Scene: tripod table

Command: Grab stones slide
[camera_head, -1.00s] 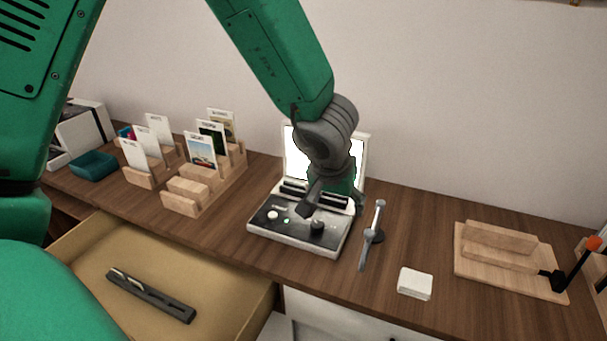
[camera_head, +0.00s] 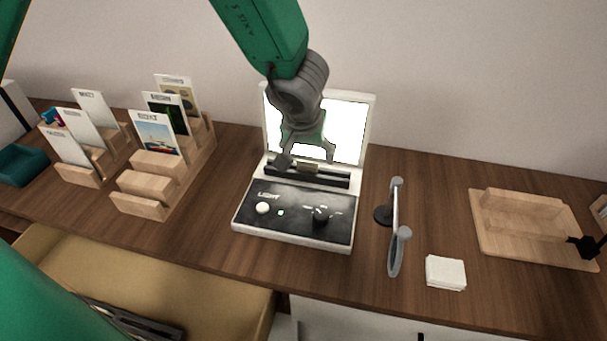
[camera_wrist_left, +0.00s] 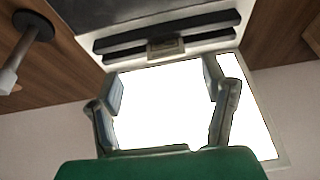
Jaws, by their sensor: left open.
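A white light box (camera_head: 245,222) with a black control panel and a lit upright screen stands mid-table. A small tan piece (camera_head: 308,167) sits at the box's dark slotted rail; it also shows in the left wrist view (camera_wrist_left: 166,46). I cannot tell whether it is the stones slide. My left gripper (camera_head: 306,157) is open by the rail, in front of the screen. In the left wrist view my left gripper (camera_wrist_left: 166,88) has its fingers apart with nothing between them, pointing toward the tan piece. My right gripper is not in view.
Wooden stepped racks (camera_head: 150,185) with several picture cards stand left. A magnifier on a stand (camera_head: 396,230), a white block (camera_head: 445,272) and a wooden stand (camera_head: 530,225) are on the right. An open drawer (camera_head: 190,290) is below the table's front edge.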

